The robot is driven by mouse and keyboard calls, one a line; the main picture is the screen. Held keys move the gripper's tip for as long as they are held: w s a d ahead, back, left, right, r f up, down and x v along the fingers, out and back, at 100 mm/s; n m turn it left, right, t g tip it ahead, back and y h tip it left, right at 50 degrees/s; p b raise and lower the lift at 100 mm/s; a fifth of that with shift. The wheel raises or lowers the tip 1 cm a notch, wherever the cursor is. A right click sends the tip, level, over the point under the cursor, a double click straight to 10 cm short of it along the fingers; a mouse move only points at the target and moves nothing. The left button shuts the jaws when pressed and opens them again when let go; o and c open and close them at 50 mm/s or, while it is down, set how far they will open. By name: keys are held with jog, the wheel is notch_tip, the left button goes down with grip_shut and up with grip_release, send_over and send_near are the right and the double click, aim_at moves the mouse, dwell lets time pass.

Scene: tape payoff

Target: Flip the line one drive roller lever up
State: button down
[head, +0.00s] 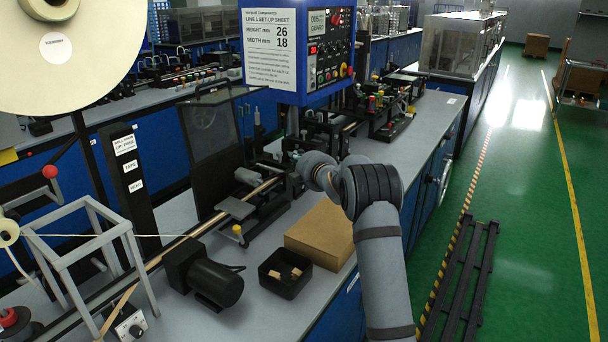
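My arm reaches in from the lower right over line one's bench, and its wrist (318,170) is beside the dark machine parts below the blue control panel. The gripper beyond the wrist is hard to tell from these parts, and I cannot see its fingers clearly. No lever is clearly marked as the drive roller lever. A small yellow knob (237,230) stands by a grey plate (236,208) on the track, left of my wrist. A red ball knob (50,171) on a dark rod is at the far left.
A cardboard box (322,234) and a black bin (285,274) with small tan pieces lie in front of the track. A black motor (205,277) is left of them. A dark clear-windowed guard (215,140) stands raised. The control panel (328,45) overhangs the bench.

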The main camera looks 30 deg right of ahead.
jog(key=b+v, duration=0.2)
jog(key=v, duration=0.5)
jog(key=shift+s+d, duration=0.3)
jog(key=shift+w, duration=0.1)
jog(key=d+f+p+x, duration=0.1)
jog(key=d+p+x, duration=0.1)
jog(key=p+x, duration=0.5)
jog(key=x, duration=0.5)
jog(key=shift+d, duration=0.25)
